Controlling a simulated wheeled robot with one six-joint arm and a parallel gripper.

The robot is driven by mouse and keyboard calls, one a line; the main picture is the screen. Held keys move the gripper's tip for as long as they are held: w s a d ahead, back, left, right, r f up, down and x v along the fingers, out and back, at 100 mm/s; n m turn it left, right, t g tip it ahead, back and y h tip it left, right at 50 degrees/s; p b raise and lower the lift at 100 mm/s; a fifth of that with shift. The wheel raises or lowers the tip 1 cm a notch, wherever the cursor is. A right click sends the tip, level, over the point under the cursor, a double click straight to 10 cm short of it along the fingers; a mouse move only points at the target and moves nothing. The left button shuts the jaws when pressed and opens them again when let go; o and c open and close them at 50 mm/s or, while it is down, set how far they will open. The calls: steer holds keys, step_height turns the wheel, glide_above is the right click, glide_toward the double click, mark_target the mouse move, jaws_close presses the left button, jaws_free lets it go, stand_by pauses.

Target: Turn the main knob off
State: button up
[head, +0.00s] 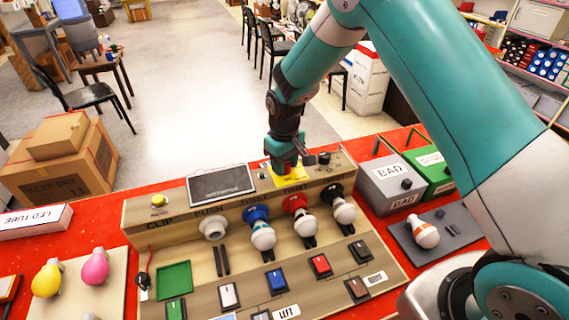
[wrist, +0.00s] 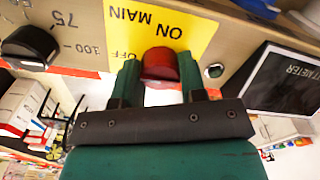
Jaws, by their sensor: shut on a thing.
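The main knob is a red knob (wrist: 160,66) on a yellow plate (wrist: 165,22) marked "ON MAIN" and "OFF", upside down in the wrist view. My gripper (wrist: 160,85) has its two green fingers on either side of the red knob, shut on it. In the head view, my gripper (head: 288,166) reaches down to the top back of the wooden test panel (head: 140,213), over the yellow plate (head: 290,180). The knob is mostly hidden there by my gripper. I cannot tell exactly which mark the knob points at.
A black dial (wrist: 30,47) with numbers sits close beside the yellow plate. A dark meter screen (head: 220,183) is on the other side. Bulbs in sockets, such as one in a blue socket (head: 256,214), stand in front. Grey (head: 390,183) and green boxes stand at the right.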

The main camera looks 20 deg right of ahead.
steer(key=o, duration=0.9)
steer(key=shift+r, duration=0.1)
step_height(320, 180, up, 17)
steer(key=b, duration=0.3)
steer(key=shift+r, duration=0.15)
steer(key=s+a+r+n+y, duration=0.1)
steer(key=s+a+y, duration=0.1)
steer(key=s, duration=1.3)
steer(key=s+a+r+n+y, duration=0.1)
steer(key=s+a+r+y, duration=0.1)
steer(key=s, duration=1.3)
steer(key=shift+s+a, duration=0.3)
steer(key=shift+s, duration=0.1)
